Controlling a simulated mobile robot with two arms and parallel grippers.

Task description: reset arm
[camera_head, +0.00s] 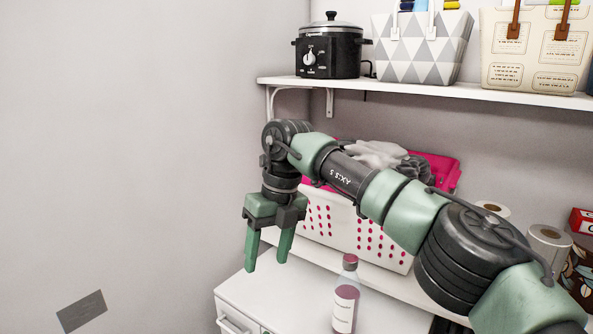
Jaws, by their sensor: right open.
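My right arm reaches in from the lower right across the shelves. Its green and black right gripper (268,256) hangs down at the centre left, in front of the left end of a white laundry basket (376,244). The two fingers are apart with nothing between them. The gripper is above the left part of a white cabinet (285,302). My left gripper is not in view.
A pink-capped bottle (345,298) stands on the cabinet, right of the gripper. The basket with pink lining and cloths is partly hidden by my arm. An upper shelf (430,90) holds a slow cooker (328,54) and patterned bags (420,45). The left wall side is clear.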

